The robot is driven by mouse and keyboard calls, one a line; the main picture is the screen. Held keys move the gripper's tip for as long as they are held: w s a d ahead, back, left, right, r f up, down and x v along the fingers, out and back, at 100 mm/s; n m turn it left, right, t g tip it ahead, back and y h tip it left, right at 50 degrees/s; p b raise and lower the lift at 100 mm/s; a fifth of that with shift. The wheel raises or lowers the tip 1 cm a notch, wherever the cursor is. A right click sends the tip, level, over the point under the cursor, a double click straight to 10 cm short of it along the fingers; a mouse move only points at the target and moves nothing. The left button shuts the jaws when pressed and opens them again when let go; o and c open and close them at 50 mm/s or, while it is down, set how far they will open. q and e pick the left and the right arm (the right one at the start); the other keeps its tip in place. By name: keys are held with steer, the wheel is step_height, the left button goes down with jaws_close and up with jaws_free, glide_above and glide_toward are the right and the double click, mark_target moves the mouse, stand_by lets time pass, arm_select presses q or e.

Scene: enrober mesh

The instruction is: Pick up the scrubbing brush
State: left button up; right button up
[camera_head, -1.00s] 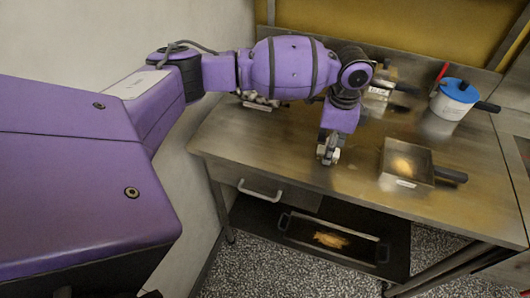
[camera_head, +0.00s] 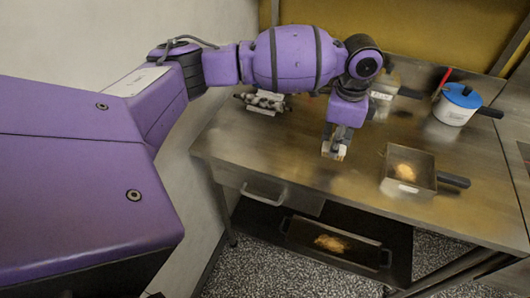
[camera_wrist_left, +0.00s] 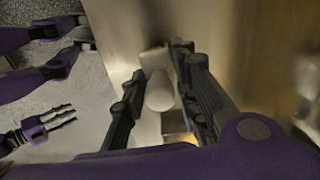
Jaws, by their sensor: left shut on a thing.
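My left gripper (camera_head: 334,148) is over the front part of the steel worktop, pointing down. It is shut on a small pale thing that I take to be the scrubbing brush (camera_wrist_left: 158,92). In the left wrist view a whitish, rounded part of it shows between the two dark fingers (camera_wrist_left: 160,95). Its bristles cannot be made out, and the fingers hide much of it. In the head view only a small pale bit shows at the fingertips. A purple and grey hand, seemingly my right gripper (camera_wrist_left: 50,124), shows at the left of the wrist view; its opening is unclear.
On the worktop (camera_head: 290,150) stand a square pan (camera_head: 424,181) with golden contents, a white pot with a blue lid (camera_head: 461,94), and another pot (camera_head: 384,82) behind my arm. A rack (camera_head: 265,102) lies at back left. A tray (camera_head: 333,245) is on the lower shelf.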

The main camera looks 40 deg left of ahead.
arm_select(q)
steer(key=s+d+r+p, duration=0.1)
steer(key=s+d+r, duration=0.4)
steer(key=s+r, duration=0.4)
steer(key=shift+s+p, duration=0.35)
steer(key=shift+s, duration=1.35)
arm_select(e)
steer(key=shift+a+r, duration=0.2)
steer(key=shift+r, duration=0.45)
